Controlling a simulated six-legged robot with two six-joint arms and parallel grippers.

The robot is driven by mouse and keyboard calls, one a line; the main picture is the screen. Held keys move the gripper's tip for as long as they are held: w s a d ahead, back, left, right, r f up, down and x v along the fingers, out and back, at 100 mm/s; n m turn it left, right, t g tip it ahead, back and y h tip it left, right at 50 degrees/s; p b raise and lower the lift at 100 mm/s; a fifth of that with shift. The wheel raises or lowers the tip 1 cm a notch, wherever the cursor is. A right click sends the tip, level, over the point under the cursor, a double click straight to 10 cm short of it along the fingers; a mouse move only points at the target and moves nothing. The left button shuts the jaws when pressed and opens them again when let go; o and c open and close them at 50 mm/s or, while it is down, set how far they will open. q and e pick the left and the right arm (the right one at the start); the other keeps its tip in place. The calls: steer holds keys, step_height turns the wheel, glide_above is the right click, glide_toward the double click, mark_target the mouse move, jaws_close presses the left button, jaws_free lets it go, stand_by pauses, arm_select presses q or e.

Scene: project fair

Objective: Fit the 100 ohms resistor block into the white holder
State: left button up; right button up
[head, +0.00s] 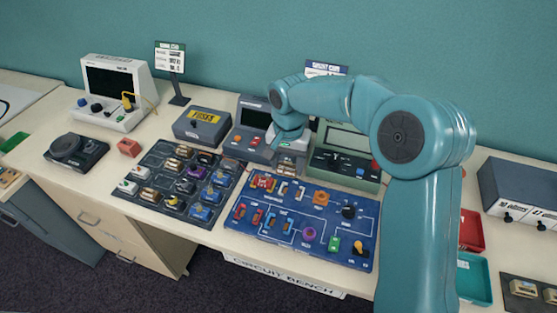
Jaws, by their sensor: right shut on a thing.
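My right gripper (287,144) is at the back of the bench, in front of a grey instrument and behind the blue circuit board (330,226). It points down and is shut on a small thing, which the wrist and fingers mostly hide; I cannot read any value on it. Pale holders, one of which looks like the white holder (299,193), sit in the upper part of the board, right of a red one (264,183). The gripper is above and behind them, apart from the board. My left gripper is out of view.
A dark tray (118,196) of several component blocks lies left of the board. A grey instrument (251,122), a yellow-labelled box (202,124) and a green meter (349,140) stand behind. Red (471,231) and teal (474,278) bins are at right. My right arm covers some bench.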

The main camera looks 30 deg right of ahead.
steer(key=shift+d+f, duration=0.2)
steer(key=shift+d, duration=0.3)
steer(key=shift+d+f, duration=0.25)
steer(key=shift+s+f+b, duration=0.1)
steer(key=shift+f+b, duration=0.3)
steer(key=shift+f, duration=0.15)
step_height(320, 180, down, 5)
steer(key=b, duration=0.4)
steer(key=shift+f, duration=0.15)
steer(key=shift+f+b, duration=0.4)
steer(key=shift+f, duration=0.15)
steer(key=shift+r, duration=0.1)
steer(key=shift+f+b, duration=0.45)
steer(key=shift+f, duration=0.1)
stand_by(0.6)
